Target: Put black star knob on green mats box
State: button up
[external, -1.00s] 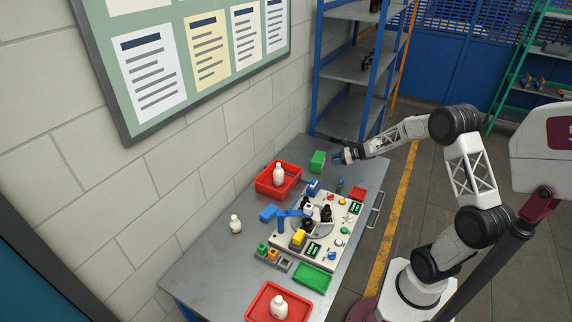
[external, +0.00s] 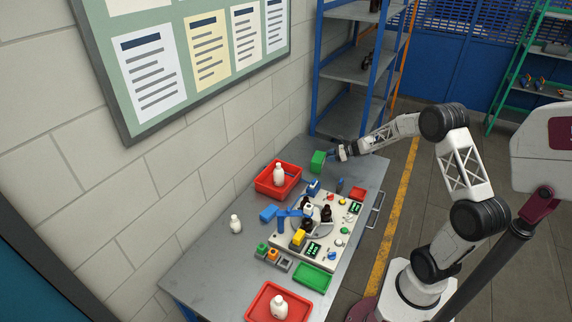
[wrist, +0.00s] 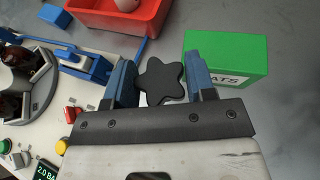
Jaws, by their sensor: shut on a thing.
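The black star knob (wrist: 161,80) sits between the two blue fingers of my gripper (wrist: 158,82) in the wrist view. My gripper is shut on it. The green mats box (wrist: 226,56), with part of its lettering showing, stands just ahead and to the right of the fingers in that view. In the external view the green box (external: 318,161) is at the far end of the grey table, and my gripper (external: 339,153) is just right of it. The knob is too small to make out there. I cannot tell the exact height of the knob over the box.
A red bin (external: 278,180) with a white bottle stands left of the box. A white station (external: 318,229) with amber bottles and buttons fills the middle of the table. A blue shelf (external: 346,68) rises behind the table. Bare tabletop surrounds the green box.

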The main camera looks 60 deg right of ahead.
aim_at(318, 157)
jog(key=w+d, duration=0.2)
jog(key=w, duration=0.1)
jog(key=w+d, duration=0.2)
jog(key=w, duration=0.1)
jog(key=w+d+f, duration=0.1)
jog(key=w+d, duration=0.1)
jog(key=w, duration=0.1)
jog(key=shift+w, duration=0.3)
jog(key=shift+f, duration=1.8)
jog(key=shift+f, duration=0.2)
jog(key=o, duration=0.9)
jog(key=shift+r, duration=0.2)
jog(key=v, duration=1.2)
